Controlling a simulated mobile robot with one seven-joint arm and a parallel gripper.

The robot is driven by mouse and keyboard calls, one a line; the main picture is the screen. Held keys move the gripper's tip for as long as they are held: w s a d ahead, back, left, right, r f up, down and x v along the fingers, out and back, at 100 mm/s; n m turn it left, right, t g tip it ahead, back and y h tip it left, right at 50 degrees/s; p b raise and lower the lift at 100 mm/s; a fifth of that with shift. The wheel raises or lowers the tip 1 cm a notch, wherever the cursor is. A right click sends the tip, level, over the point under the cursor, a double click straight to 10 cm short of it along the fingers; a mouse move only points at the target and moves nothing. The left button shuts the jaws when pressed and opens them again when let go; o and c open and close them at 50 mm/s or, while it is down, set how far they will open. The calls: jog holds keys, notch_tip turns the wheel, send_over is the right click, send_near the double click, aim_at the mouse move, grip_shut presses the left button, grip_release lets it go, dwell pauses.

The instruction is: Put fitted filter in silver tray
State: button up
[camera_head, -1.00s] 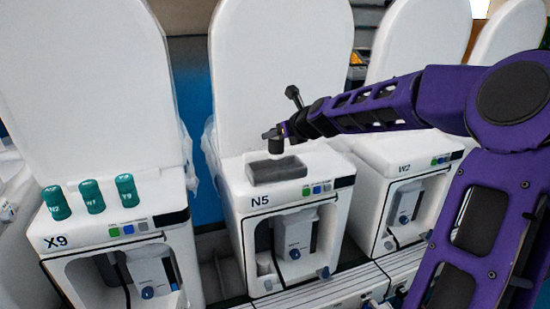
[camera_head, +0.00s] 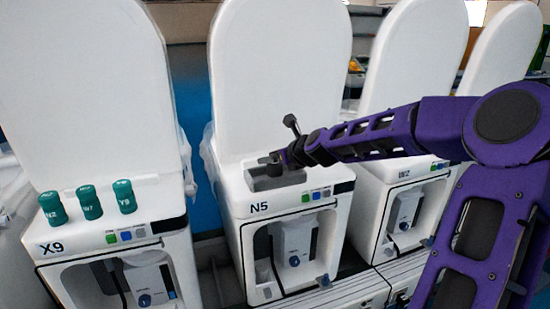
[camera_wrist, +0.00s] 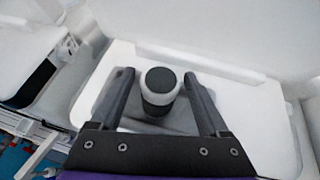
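The filter (camera_wrist: 160,88), a short cylinder with a dark round top and a pale band, stands upright between my gripper's fingers (camera_wrist: 158,76) in the wrist view. A gap shows on at least the left side of it, so the fingers look open around it. In the head view the filter (camera_head: 271,168) is low inside the grey-silver tray (camera_head: 275,184) on top of the N5 unit. My gripper (camera_head: 280,158) is right at the tray. Its fingers and the filter's base are partly hidden there.
The N5 unit (camera_head: 300,208) stands between the X9 unit (camera_head: 110,236), which bears three teal cylinders (camera_head: 90,202), and the W2 unit (camera_head: 403,182). Tall white panels (camera_head: 280,75) rise behind the units. My arm spans the right side.

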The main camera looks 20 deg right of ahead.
jog(key=shift+r, duration=0.15)
jog(key=p+v, duration=0.2)
jog(key=v, duration=1)
dwell(0.6)
